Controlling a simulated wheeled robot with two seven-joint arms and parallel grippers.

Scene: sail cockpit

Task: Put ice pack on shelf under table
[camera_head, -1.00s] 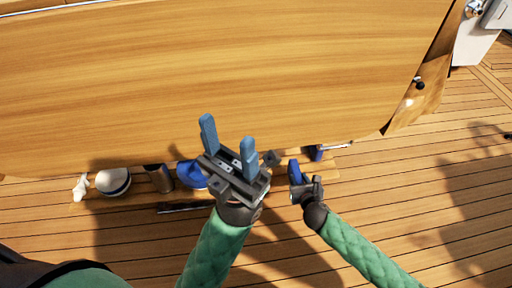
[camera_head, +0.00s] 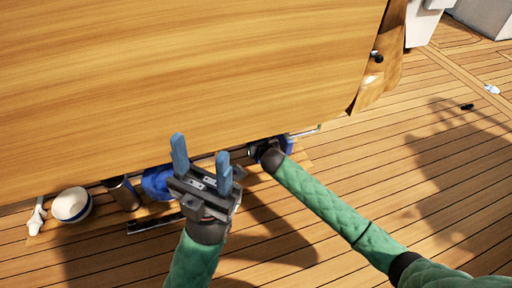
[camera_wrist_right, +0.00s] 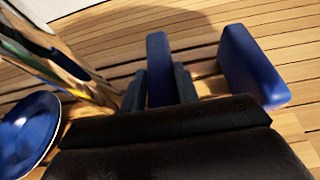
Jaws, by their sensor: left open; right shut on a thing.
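My right gripper (camera_wrist_right: 158,85) is shut on a blue slab (camera_wrist_right: 158,65), which looks like the ice pack, in the right wrist view. The large wooden table (camera_head: 180,70) fills the upper left of the head view. A low wooden shelf (camera_head: 303,160) shows below its edge, mostly covered by the tabletop. My left gripper (camera_head: 200,147) is open and empty, in front of the table edge.
A second blue block (camera_wrist_right: 250,65) stands right of the held slab. Along the shelf are a blue dish (camera_head: 157,183), a dark cylinder (camera_head: 122,194), a white bowl (camera_head: 71,205) and a white item (camera_head: 37,216). Open deck (camera_head: 440,190) lies to the right.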

